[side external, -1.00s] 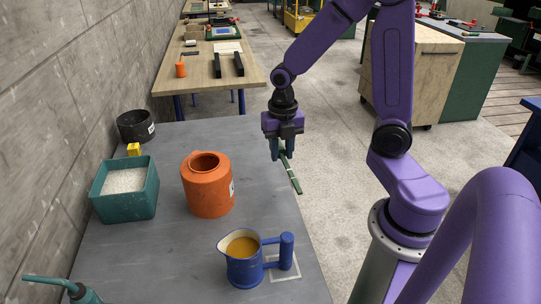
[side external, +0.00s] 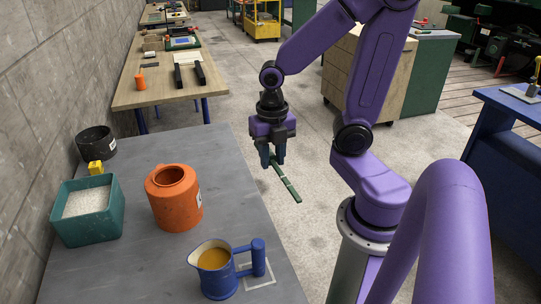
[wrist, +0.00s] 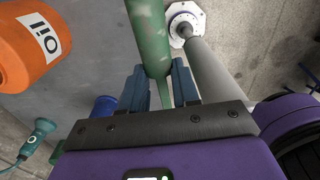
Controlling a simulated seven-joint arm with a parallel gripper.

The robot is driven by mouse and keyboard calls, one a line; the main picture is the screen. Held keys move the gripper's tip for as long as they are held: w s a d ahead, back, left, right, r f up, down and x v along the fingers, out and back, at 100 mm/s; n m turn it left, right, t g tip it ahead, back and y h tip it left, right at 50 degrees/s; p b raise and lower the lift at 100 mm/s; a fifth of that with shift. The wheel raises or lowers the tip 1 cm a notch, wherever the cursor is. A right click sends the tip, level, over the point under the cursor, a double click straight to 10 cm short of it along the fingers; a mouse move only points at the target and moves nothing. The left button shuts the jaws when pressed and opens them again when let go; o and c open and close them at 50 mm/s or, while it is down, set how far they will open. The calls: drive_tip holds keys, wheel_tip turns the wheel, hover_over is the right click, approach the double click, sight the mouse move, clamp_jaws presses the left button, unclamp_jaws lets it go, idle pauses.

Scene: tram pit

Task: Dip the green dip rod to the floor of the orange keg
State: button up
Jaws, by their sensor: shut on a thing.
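The orange keg (side external: 172,212) stands upright on the grey table, with a round opening in its top. In the wrist view the keg (wrist: 22,62) is at the upper left, with a white "oil" label. My gripper (side external: 272,160) is to the right of the keg, around the table's right edge, apart from it. It is shut on the green dip rod (side external: 288,184), which slants down to the right from the fingers. In the wrist view the rod (wrist: 150,35) runs up between the fingertips of my gripper (wrist: 158,88). The keg's inside floor is hidden.
A blue jug (side external: 217,275) of amber liquid stands at the table's front. A teal bin (side external: 65,232) of white grains, a yellow block (side external: 95,168) and a black pot (side external: 96,142) are left of the keg. The table between keg and gripper is clear.

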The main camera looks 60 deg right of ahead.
sight(272, 160)
drive_tip(key=shift+o, duration=0.9)
drive_tip(key=shift+c, duration=0.9)
drive_tip(key=shift+w+r, duration=0.1)
drive_tip(key=shift+r, duration=0.25)
wheel_tip(272, 160, up, 22)
drive_tip(key=t+h, duration=0.2)
drive_tip(key=w+a+f+m+t+h, duration=0.25)
drive_tip(key=w+m+h, duration=0.25)
drive_tip(key=w+h, duration=0.55)
drive_tip(key=w+a+r+n+t, duration=0.1)
drive_tip(key=w+a+n+t, duration=0.1)
drive_tip(key=w+a+t, duration=0.3)
drive_tip(key=w+a+r+n+t, duration=0.2)
drive_tip(key=w+a+t, duration=0.1)
drive_tip(key=a, duration=0.5)
drive_tip(key=shift+t, duration=0.25)
drive_tip(key=shift+f, duration=11.15)
drive_tip(key=shift+f, duration=1.05)
